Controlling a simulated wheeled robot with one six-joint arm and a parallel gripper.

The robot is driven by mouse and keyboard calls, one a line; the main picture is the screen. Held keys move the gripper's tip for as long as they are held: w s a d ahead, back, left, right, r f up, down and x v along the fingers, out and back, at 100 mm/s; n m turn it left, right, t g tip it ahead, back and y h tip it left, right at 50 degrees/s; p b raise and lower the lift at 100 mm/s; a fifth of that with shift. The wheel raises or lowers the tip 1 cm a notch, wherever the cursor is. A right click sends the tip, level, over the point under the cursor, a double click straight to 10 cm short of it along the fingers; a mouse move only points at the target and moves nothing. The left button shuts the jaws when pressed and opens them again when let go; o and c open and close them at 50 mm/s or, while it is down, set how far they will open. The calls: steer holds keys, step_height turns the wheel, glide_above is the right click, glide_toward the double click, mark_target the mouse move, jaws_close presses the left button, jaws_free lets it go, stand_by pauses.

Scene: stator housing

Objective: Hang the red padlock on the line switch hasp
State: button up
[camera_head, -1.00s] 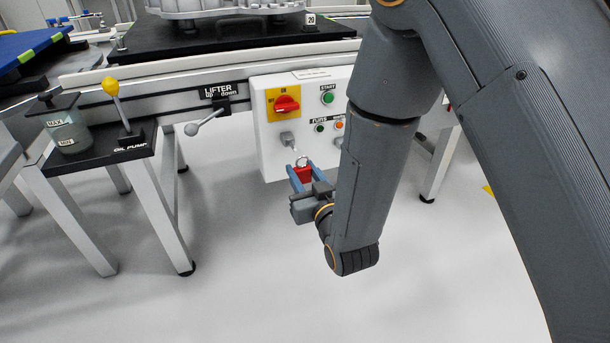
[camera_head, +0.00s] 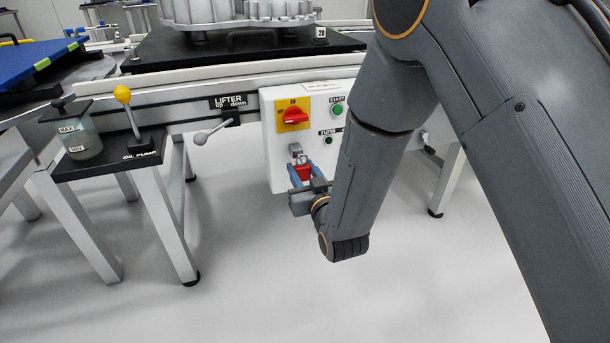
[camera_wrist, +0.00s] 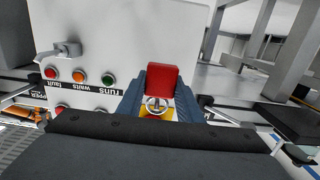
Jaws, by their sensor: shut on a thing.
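The red padlock (camera_head: 304,173) is between the blue fingers of my gripper (camera_head: 302,171), its body low and its silver shackle upward in the head view. The gripper is shut on it. The grey line switch hasp (camera_head: 296,148) projects from the panel below the red rotary switch (camera_head: 294,117) on its yellow plate. The shackle appears just below the hasp; I cannot tell whether they touch. In the wrist view the padlock (camera_wrist: 163,80) sits between the fingers, with the ring-like shackle nearer the camera and a bit of yellow behind it. The hasp cannot be made out there.
The white control panel (camera_head: 277,165) carries a green start button (camera_head: 337,110) and lamps; my arm covers its right part. The lifter lever (camera_head: 213,131) and yellow-knobbed oil pump lever (camera_head: 123,95) stand to the left. The floor below is clear.

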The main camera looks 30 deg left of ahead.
steer(key=shift+w+a, duration=0.35)
steer(key=shift+a, duration=0.05)
steer(key=shift+w+a+f, duration=0.2)
steer(key=shift+f, duration=0.2)
steer(key=o, duration=1.2)
steer(key=shift+s+d, duration=0.1)
steer(key=shift+s+d, duration=0.2)
steer(key=shift+d, duration=0.05)
steer(key=shift+s+d, duration=0.2)
steer(key=shift+d, duration=0.05)
